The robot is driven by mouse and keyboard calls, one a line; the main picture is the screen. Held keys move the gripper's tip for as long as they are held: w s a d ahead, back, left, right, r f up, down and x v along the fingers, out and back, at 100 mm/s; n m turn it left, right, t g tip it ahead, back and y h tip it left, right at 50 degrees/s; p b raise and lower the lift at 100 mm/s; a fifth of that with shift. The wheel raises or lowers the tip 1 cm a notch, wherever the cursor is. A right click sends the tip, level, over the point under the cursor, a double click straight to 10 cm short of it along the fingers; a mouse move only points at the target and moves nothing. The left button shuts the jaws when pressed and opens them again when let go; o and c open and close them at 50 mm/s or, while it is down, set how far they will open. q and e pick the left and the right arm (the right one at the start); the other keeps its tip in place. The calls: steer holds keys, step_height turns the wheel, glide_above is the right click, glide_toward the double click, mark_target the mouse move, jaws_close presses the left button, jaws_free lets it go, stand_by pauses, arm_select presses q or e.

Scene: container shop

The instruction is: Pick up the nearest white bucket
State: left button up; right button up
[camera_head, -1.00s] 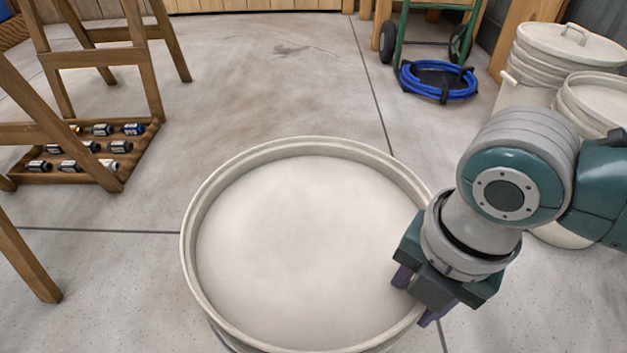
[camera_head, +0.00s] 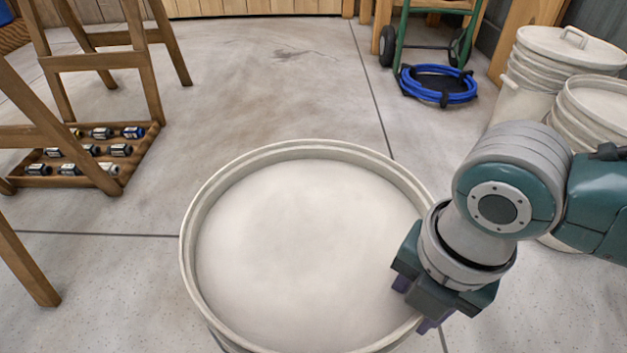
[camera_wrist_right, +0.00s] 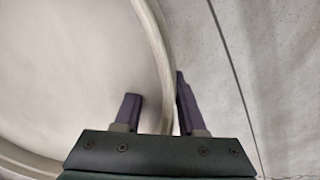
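The nearest white bucket (camera_head: 300,230) stands on the floor at the front centre, its round rim facing up and its lower part cut off by the picture edge. My right gripper (camera_head: 415,305) is at the right side of its rim, pointing down. In the right wrist view, the bucket rim (camera_wrist_right: 160,60) passes between the two fingers of the right gripper (camera_wrist_right: 157,88). One finger is inside the rim with a visible gap, the other just outside; I cannot tell whether the outer one touches. The gripper is open. My left gripper is not in view.
More white buckets (camera_head: 568,45) are stacked at the right, behind my right arm. A hand truck with a blue hose coil (camera_head: 438,84) stands at the back. A wooden frame with a crate of small jars (camera_head: 75,181) is at the left. The floor between is clear.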

jaws_close()
stand_by(1.2)
